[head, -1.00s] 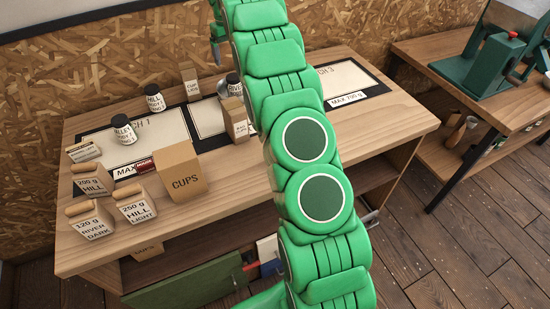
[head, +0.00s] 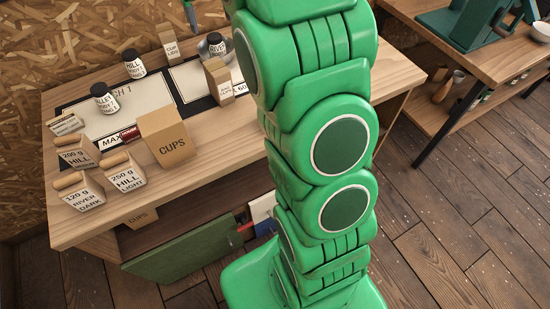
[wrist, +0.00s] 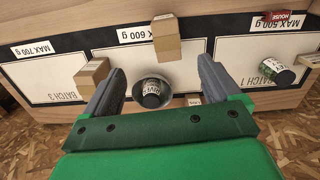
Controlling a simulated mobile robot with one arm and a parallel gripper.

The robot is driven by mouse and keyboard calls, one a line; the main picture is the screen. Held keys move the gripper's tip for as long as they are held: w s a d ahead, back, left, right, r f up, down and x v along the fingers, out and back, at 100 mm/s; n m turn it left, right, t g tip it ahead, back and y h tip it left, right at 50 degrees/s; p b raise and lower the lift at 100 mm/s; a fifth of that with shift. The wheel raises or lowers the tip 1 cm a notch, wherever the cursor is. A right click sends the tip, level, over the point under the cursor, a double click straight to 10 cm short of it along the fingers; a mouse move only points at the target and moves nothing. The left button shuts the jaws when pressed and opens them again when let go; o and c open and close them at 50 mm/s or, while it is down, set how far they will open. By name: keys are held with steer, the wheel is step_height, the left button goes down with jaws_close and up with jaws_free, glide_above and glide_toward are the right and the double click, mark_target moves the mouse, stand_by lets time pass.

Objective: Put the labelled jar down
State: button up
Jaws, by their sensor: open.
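A dark-lidded jar with a white "RIVER" label (head: 216,44) stands upright at a round metal dish (head: 204,50) on the middle mat. In the wrist view the jar (wrist: 151,90) is seen from above, within the dish's round outline (wrist: 152,106). My gripper (wrist: 161,66) is open and empty, one finger to each side of the jar in the picture; I see no contact. In the head view only a finger tip (head: 190,36) shows at the top, left of the jar. Two more labelled jars, HILL (head: 133,64) and VALLEY (head: 104,98), stand at the Batch 1 mat (head: 92,122).
Cardboard boxes stand close by: a cup lids box (head: 167,42), a front box (head: 218,84) and another near Batch 3 (wrist: 93,76). A CUPS box (head: 165,138) and several labelled bags (head: 124,176) crowd the table's left. The Batch 3 mat (wrist: 38,78) has bare room.

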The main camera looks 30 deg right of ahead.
steer(key=s+a+f, duration=0.1)
steer(key=s, duration=1.3)
steer(key=s+a+f, duration=0.2)
steer(key=s, duration=1.1)
steer(key=s+a+f+m+g, duration=0.1)
steer(key=s+a+f, duration=0.1)
steer(key=s, duration=1.2)
steer(key=shift+s, duration=0.3)
